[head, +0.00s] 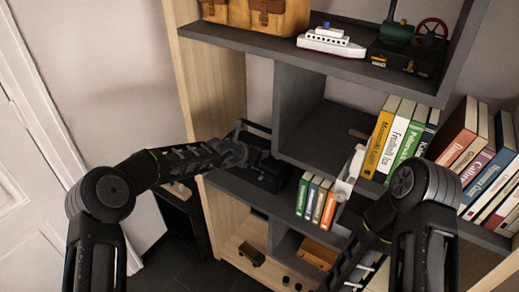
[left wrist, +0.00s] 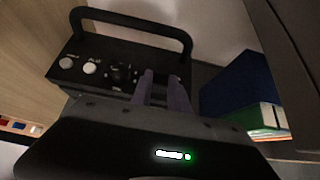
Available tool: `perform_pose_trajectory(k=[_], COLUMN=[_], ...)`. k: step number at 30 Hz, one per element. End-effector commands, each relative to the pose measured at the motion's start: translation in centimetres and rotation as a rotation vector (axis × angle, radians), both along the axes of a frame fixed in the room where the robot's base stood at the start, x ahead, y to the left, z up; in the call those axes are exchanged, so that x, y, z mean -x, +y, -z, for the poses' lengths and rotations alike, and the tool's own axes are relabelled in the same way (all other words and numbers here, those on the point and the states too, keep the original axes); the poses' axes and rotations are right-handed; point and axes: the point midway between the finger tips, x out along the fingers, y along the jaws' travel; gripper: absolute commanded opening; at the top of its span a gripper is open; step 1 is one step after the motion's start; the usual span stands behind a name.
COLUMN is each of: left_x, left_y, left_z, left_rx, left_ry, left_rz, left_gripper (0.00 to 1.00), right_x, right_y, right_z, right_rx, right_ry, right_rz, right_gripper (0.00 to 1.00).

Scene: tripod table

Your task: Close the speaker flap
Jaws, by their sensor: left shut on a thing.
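A black speaker (head: 268,178) with a raised carrying handle (head: 254,124) stands on a lower shelf. The left wrist view shows its dark top panel (left wrist: 98,52) with light buttons, a black knob and the handle (left wrist: 135,14) behind them. My left gripper (head: 248,158) is at the speaker. In the left wrist view its two fingers (left wrist: 164,88) are close together at the panel's near edge, shut on a part of the speaker. The held part is hidden, and I cannot tell whether it is the flap or how far the flap stands open. My right gripper is out of view.
Small books (head: 316,199) stand right of the speaker, beside a pale grey object (head: 347,175). A dark vertical divider (head: 297,105) and shelf rise close above. Larger books (head: 398,137), a toy ship (head: 331,41) and a brown bag (head: 270,14) fill other shelves.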

Motion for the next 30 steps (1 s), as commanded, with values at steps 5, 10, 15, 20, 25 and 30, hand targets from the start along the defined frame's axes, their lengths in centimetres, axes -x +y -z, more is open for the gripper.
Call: perform_pose_trajectory(k=[5,10,15,20,25,30], left_x=[0.0,0.0,0.0,0.0,0.3,1.6], left_y=[0.0,0.0,0.0,0.0,0.3,1.3], left_z=[0.1,0.0,0.0,0.0,-0.4,-1.4], left_rx=[-0.002,-0.001,-0.001,-0.001,-0.001,-0.003], left_ry=[-0.001,-0.002,-0.002,-0.002,-0.005,-0.005], left_rz=[0.000,0.001,0.001,0.001,0.002,0.001], left_gripper=[0.00,0.35,0.44,0.44,0.44,0.44], right_x=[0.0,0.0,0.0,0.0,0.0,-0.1], right_y=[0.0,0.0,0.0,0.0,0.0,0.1], right_z=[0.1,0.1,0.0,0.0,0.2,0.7], right_rx=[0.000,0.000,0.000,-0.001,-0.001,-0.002], right_ry=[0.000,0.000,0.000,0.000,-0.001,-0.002], right_rz=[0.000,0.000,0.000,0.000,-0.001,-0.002], right_gripper=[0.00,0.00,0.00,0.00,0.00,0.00])
